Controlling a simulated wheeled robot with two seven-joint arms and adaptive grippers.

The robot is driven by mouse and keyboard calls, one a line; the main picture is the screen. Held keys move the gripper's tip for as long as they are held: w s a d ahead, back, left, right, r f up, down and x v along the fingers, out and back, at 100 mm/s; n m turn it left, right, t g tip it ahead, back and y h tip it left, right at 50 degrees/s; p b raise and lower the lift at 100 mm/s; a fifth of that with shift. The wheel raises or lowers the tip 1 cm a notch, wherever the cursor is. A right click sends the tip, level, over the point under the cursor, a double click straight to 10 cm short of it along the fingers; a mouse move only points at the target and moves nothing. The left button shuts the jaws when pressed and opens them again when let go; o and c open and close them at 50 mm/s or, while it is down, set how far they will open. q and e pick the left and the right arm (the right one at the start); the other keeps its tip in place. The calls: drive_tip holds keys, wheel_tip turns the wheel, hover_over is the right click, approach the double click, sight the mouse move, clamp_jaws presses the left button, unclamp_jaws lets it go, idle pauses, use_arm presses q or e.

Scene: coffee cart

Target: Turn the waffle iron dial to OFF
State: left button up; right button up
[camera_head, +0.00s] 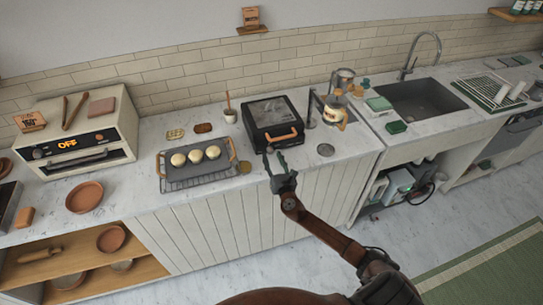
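The black waffle iron (268,112) stands on the counter against the tiled wall, lid down, with an orange-brown handle (281,137) across its front. Its dial is too small to make out, and so is its setting. My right gripper (275,156) is just in front of the waffle iron's front face, at the counter's front edge. Its two fingers look spread apart with nothing between them. I cannot tell whether a fingertip touches the appliance. My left gripper is not in view.
A wire rack tray (168,184) with three buns stands left of the waffle iron. A cream oven (117,112) showing "OFF" is further left.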

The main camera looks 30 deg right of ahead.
drive_tip(key=v, duration=1)
drive_tip(key=shift+f, duration=0.1)
